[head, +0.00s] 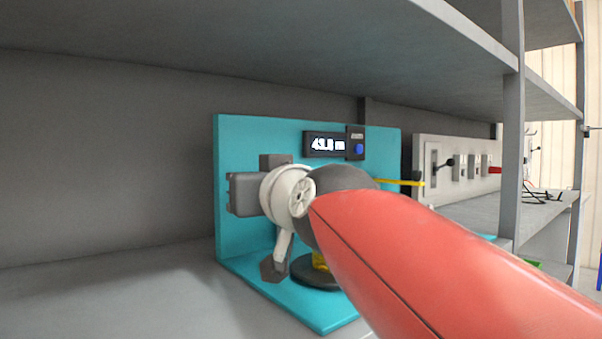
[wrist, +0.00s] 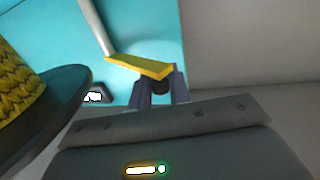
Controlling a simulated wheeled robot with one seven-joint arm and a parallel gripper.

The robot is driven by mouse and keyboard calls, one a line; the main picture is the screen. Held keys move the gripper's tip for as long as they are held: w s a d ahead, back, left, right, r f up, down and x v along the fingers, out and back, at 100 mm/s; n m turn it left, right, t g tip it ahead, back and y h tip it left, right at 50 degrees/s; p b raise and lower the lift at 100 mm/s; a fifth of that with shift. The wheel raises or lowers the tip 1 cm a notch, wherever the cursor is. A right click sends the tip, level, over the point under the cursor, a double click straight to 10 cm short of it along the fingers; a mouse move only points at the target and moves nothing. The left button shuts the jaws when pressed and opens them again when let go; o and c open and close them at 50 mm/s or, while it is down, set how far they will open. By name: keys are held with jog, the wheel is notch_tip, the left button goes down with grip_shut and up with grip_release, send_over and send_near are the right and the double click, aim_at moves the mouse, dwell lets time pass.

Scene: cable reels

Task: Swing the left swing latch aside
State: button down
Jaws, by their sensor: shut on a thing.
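The swing latch, a yellow bar (wrist: 140,66), shows in the wrist view against the teal panel (wrist: 215,75). Its end meets a pale rod (wrist: 93,27). A dark knob (wrist: 160,88) sits under the bar between the two fingers of my gripper (wrist: 161,84). My gripper is shut on the latch at this knob. In the head view my own arm covers the fingertips and the latch they hold.
The teal stand (head: 240,140) carries a display (head: 325,144) with a blue button. A reel of yellow cable with a dark flange (wrist: 62,98) is close left of my gripper. A shelf (head: 400,50) hangs above. A grey panel with fittings (head: 425,150) stands right. The shelf floor (head: 130,290) at left is clear.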

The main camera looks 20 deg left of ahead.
dwell(0.3)
jog(key=c, duration=1.3)
grip_release()
jog(key=shift+c, duration=0.2)
jog(key=b+v, duration=0.2)
jog(key=v, duration=0.5)
jog(key=shift+s+d+b, duration=0.25)
jog(key=shift+s+b, duration=0.05)
jog(key=shift+b, duration=0.05)
jog(key=shift+f, duration=0.1)
